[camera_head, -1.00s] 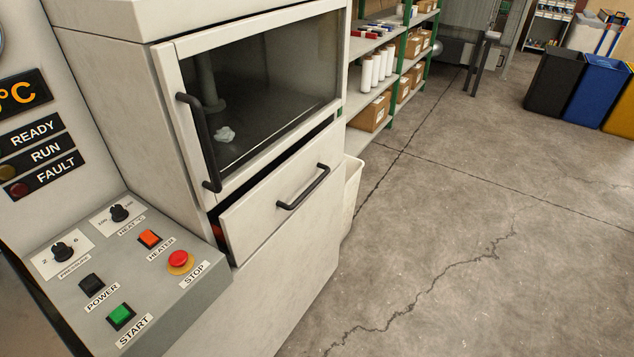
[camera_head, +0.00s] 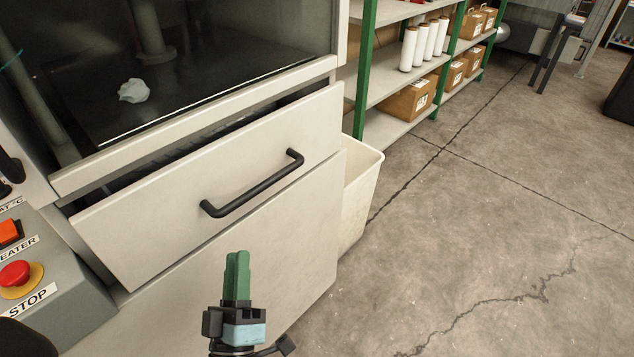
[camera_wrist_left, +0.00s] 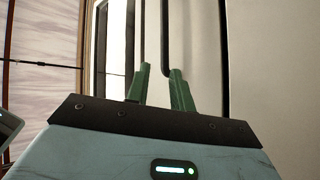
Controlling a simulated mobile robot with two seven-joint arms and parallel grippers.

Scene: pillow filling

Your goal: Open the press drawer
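The press drawer (camera_head: 150,215) is a pale grey front below the press window. It stands slightly out, with a dark gap along its top edge. Its black bar handle (camera_head: 252,185) is across the front and also shows in the left wrist view (camera_wrist_left: 165,40), just beyond the fingers. My left gripper (camera_head: 237,262) has green fingers and is below and in front of the handle, apart from it in the head view. In the left wrist view the fingers (camera_wrist_left: 161,68) stand apart with nothing between them. My right gripper is not in view.
The control panel with a red stop button (camera_head: 15,273) is at the left. A white bin (camera_head: 358,195) stands right of the press, by a green-posted shelf (camera_head: 400,125) with boxes and white rolls. The concrete floor (camera_head: 480,240) at the right is clear.

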